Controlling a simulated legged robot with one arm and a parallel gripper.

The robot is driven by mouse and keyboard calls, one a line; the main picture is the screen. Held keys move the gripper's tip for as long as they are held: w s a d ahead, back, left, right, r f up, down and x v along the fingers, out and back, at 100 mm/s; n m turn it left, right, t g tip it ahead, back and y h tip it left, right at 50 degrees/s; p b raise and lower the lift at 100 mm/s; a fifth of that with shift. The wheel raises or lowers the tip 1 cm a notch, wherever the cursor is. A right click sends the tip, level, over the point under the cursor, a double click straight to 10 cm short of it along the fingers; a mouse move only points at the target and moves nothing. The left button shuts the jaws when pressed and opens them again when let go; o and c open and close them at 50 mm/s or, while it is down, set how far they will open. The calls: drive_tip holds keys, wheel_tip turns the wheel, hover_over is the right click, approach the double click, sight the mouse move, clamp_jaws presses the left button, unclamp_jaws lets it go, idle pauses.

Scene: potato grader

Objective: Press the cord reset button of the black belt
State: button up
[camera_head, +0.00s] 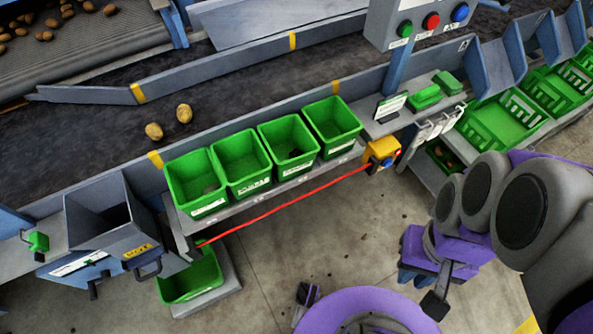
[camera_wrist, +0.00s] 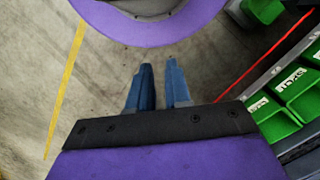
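The black belt (camera_head: 245,85) runs across the head view with two potatoes on it. A red pull cord (camera_head: 285,203) stretches below the front of the green bins to a yellow switch box (camera_head: 380,149). A small blue button (camera_head: 387,162) shows on this box, with a small red part beside it. My gripper (camera_wrist: 160,72) is open and empty in the wrist view, its two blue fingers apart over the concrete floor. It is well away from the yellow box, which does not show in the wrist view. The red cord (camera_wrist: 262,68) shows there at right.
Several green bins (camera_head: 240,163) line the shelf beside the belt. A grey post box (camera_head: 420,20) carries green, red and blue buttons. A grey hopper (camera_head: 112,225) stands at left. Bare floor (camera_head: 320,245) lies between my body and the bins.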

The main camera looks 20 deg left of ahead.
drive_tip(key=shift+a, duration=0.35)
clamp_jaws()
drive_tip(key=shift+d, duration=0.3)
drive_tip(key=shift+a, duration=0.15)
